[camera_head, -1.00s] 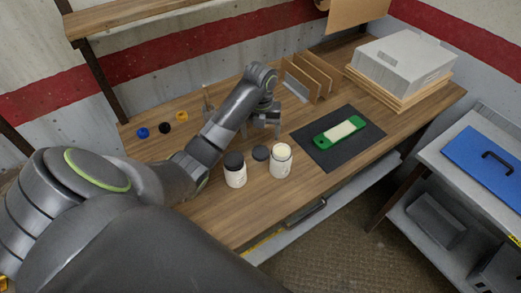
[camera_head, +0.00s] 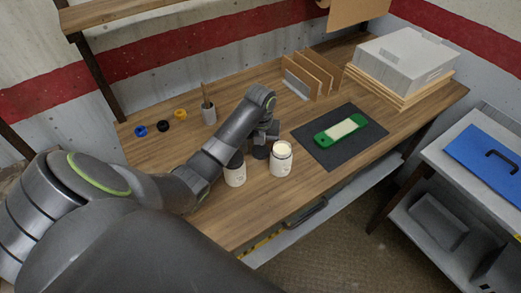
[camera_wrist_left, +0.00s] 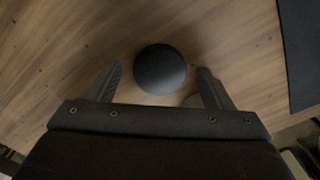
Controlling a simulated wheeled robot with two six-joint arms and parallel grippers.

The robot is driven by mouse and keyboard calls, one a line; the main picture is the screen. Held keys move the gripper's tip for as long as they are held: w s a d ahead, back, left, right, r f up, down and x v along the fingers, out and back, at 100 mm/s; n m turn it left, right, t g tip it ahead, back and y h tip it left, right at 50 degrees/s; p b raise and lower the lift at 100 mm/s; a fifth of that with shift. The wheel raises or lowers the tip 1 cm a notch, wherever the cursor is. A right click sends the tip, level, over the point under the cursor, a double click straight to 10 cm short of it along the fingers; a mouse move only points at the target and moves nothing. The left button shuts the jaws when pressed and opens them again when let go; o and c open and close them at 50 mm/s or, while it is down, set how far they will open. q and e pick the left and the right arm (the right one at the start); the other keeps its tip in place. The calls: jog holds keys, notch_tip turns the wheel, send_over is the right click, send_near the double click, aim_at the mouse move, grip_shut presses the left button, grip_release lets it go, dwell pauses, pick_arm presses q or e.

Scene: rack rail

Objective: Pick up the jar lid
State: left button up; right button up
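The jar lid (camera_wrist_left: 160,69) is a dark round disc lying on the wooden table. In the head view the lid (camera_head: 260,153) sits between two white jars and is partly covered by my gripper. My left gripper (camera_head: 263,137) is above the lid, pointing down. In the left wrist view the left gripper (camera_wrist_left: 157,84) is open, with one finger on each side of the lid and gaps between. One jar (camera_head: 235,175) has a dark lid on, and the other jar (camera_head: 281,160) is open with pale contents. My right gripper is not in view.
A dark mat (camera_head: 355,150) with a green and cream object (camera_head: 341,130) lies to the right. A cardboard divider rack (camera_head: 312,75) stands behind. Blue, black and yellow rings and a pencil cup (camera_head: 208,112) are at the left. The table's front strip is clear.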

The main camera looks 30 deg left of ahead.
pick_arm(q)
jog(key=c, duration=0.9)
jog(key=shift+r, duration=0.1)
